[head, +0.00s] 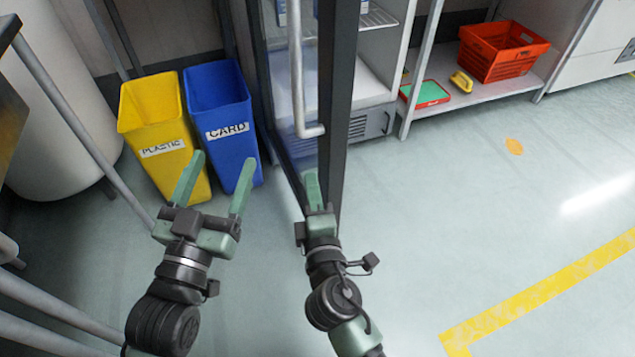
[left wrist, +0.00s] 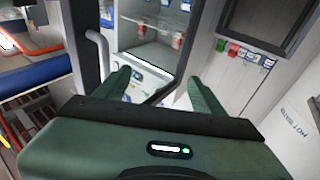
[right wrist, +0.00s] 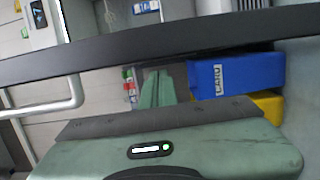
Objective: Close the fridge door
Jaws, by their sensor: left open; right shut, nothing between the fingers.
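The fridge door (head: 340,95) stands open, a glass panel with a dark frame and a silver handle (head: 297,75). The fridge body (head: 372,82) with shelves is behind it to the right. My right gripper (head: 312,178) is shut and empty at the door's lower part; contact cannot be told. In the right wrist view its closed fingers (right wrist: 158,88) lie close to the dark door frame (right wrist: 150,44). My left gripper (head: 215,175) is open and empty, left of the door. The left wrist view shows the open fridge interior (left wrist: 158,50) beyond its spread fingers.
A yellow plastic bin (head: 152,110) and a blue card bin (head: 220,95) stand left of the door. A low shelf at right holds a red crate (head: 500,58), a red-green tray (head: 425,94) and a yellow item (head: 461,81).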

